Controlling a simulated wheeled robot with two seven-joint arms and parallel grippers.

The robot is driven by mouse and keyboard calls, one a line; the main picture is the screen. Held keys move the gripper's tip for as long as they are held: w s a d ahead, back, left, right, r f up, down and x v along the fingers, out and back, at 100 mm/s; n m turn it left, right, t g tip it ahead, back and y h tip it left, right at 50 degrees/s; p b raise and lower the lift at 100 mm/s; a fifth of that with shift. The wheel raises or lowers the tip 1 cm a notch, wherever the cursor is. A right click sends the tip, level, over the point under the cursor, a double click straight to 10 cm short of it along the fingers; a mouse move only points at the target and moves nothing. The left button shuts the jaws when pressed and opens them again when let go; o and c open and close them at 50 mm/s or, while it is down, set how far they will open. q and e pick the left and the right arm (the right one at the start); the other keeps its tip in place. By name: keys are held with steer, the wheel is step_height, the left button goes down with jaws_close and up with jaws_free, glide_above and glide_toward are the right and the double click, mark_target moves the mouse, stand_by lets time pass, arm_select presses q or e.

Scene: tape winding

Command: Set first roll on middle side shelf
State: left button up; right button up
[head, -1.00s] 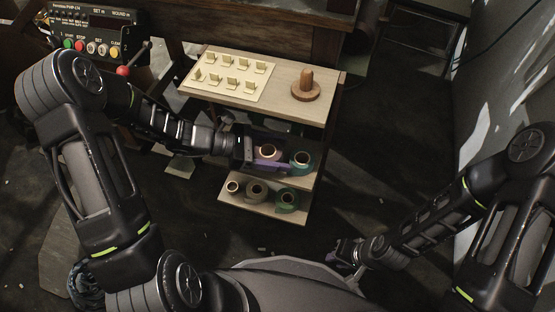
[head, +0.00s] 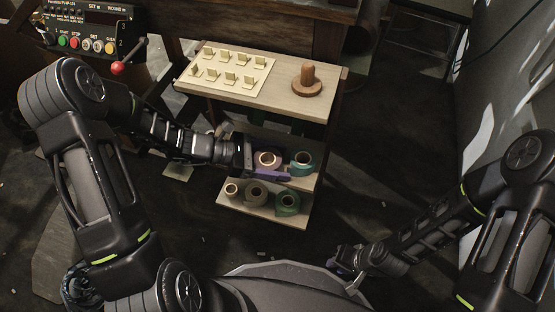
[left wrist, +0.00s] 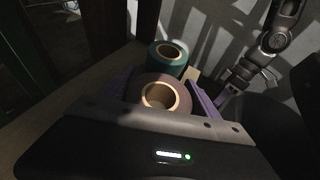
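A mauve-brown roll with a pale core (head: 267,159) is at the left of the middle side shelf (head: 306,182), beside a teal roll (head: 302,163). My left gripper (head: 268,166) reaches in from the left, its purple fingers on either side of the mauve-brown roll. In the left wrist view, this roll (left wrist: 160,96) lies between the spread fingers, with the teal roll (left wrist: 167,55) beyond it. The fingers look apart from the roll's sides, and its underside is hidden. My right gripper (head: 340,262) is at the lower right, away from the shelves; its fingertips are unclear.
The lower shelf (head: 240,203) holds a small pale roll (head: 232,189), a grey-brown roll (head: 257,194) and a green roll (head: 288,203). The top (head: 290,105) carries a card of pale tabs (head: 231,73) and a wooden peg (head: 308,79). A control box (head: 92,27) is at upper left.

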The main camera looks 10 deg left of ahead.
arm_select(q)
steer(key=o, duration=0.4)
steer(key=shift+c, duration=0.2)
steer(key=shift+a+r, duration=0.15)
steer(key=shift+r, duration=0.15)
steer(key=p+v, duration=0.4)
steer(key=v, duration=0.7)
steer(key=shift+a, duration=0.1)
steer(key=shift+s+a, duration=0.15)
steer(key=shift+a, duration=0.1)
